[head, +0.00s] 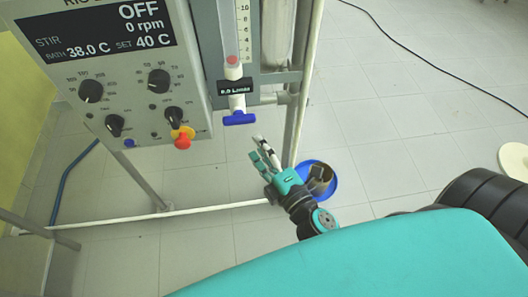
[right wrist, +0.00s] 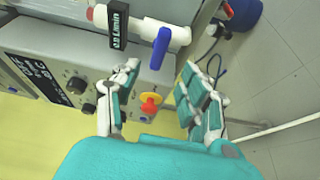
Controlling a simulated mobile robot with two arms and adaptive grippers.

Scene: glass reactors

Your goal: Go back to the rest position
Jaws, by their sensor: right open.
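My right gripper (head: 257,146) is open and empty, its fingers spread. It is in the air just below and right of the blue valve handle (head: 239,118) of the flowmeter (head: 244,35), apart from it in the head view. In the right wrist view the open fingers of my right gripper (right wrist: 160,75) point toward the control box (right wrist: 60,65), and the blue handle (right wrist: 161,47) shows between and beyond them. Nothing is between the fingertips. My left gripper is in neither view.
The control box (head: 140,85) has several black knobs, a red-and-yellow button (head: 183,138) and a display reading OFF, 0 rpm. A metal frame post (head: 303,85) stands close to the right gripper. A blue round container (head: 328,188) is behind its wrist. Tiled floor at right is mostly clear, with a black cable (head: 420,60).

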